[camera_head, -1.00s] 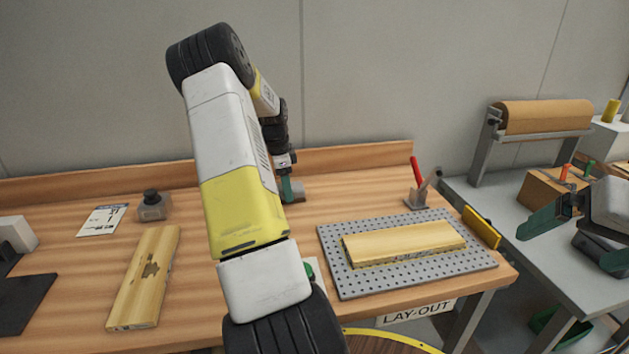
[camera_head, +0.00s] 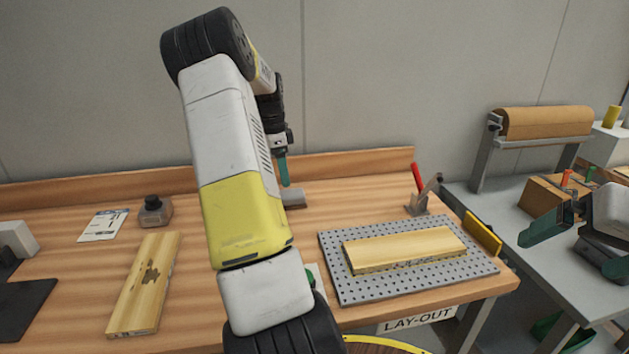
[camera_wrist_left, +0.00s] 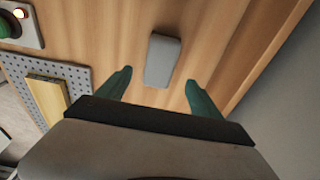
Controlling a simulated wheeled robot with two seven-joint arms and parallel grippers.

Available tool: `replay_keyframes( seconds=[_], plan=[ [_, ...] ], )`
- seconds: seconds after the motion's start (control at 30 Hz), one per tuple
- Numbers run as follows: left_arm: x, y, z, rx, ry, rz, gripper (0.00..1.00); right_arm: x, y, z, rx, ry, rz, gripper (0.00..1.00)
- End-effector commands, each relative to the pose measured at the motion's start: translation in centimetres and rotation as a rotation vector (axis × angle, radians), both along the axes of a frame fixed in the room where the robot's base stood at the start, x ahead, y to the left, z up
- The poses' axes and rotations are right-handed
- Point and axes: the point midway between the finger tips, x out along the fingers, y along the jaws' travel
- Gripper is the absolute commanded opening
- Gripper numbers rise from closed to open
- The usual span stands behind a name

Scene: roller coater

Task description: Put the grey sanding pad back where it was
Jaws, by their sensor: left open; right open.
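The grey sanding pad (camera_wrist_left: 163,60) lies on the wooden bench top, seen in the left wrist view just ahead of my left fingertips. In the head view the pad (camera_head: 294,198) shows near the back of the bench, partly hidden by my left arm. My left gripper (camera_wrist_left: 160,85) is open and empty, its two green fingers apart on either side of the pad's near end; in the head view the gripper (camera_head: 284,172) is above the pad. My right gripper (camera_head: 580,240) is open and empty over the grey side table.
A perforated grey plate (camera_head: 400,290) holds a wooden board (camera_head: 405,249). A red-handled clamp (camera_head: 419,190) stands behind it. A patched board (camera_head: 145,285), a paper card (camera_head: 103,225) and a grey block with a black knob (camera_head: 155,212) lie left. Bench space around the pad is clear.

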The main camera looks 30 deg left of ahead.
Motion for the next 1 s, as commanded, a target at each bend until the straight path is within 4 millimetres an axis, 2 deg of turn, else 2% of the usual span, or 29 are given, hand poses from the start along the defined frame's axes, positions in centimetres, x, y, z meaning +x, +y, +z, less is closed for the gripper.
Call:
replay_keyframes(
  seconds=[0.1, 0.27, 0.37, 0.47, 0.53, 0.67, 0.7, 0.83, 1.0],
  plan=[
    [-0.1, 0.2, 2.1, 0.002, -0.002, -0.001, 0.76, 0.0, 0.0, 0.0, 0.000, 0.000, 0.000, 1.00],
    [-0.3, 0.2, 3.5, 0.001, 0.000, -0.001, 0.76, 0.0, 0.0, 0.0, 0.000, 0.000, 0.000, 1.00],
    [-0.1, -1.3, 4.9, 0.011, -0.006, 0.010, 0.76, 0.0, 0.0, 0.0, 0.000, 0.000, 0.000, 1.00],
    [-0.2, -5.0, 7.5, 0.037, -0.024, 0.048, 0.76, 0.0, 0.0, 0.0, 0.000, 0.000, 0.000, 1.00],
    [-0.9, -8.8, 9.7, 0.055, -0.047, 0.097, 0.76, 0.0, 0.0, 0.0, 0.000, 0.000, 0.000, 1.00],
    [-3.6, -16.0, 13.5, 0.067, -0.112, 0.223, 0.76, 0.0, 0.0, 0.0, 0.000, 0.000, 0.000, 1.00],
    [-4.8, -18.0, 14.4, 0.062, -0.135, 0.265, 0.76, 0.0, 0.0, 0.0, 0.000, 0.000, 0.000, 1.00],
    [-9.3, -23.8, 16.4, 0.013, -0.215, 0.406, 0.76, 0.0, 0.0, 0.0, 0.000, 0.000, 0.000, 1.00],
    [-16.0, -29.6, 16.8, -0.120, -0.299, 0.585, 0.76, 0.0, 0.0, 0.0, 0.000, 0.000, 0.000, 1.00]
  ],
)
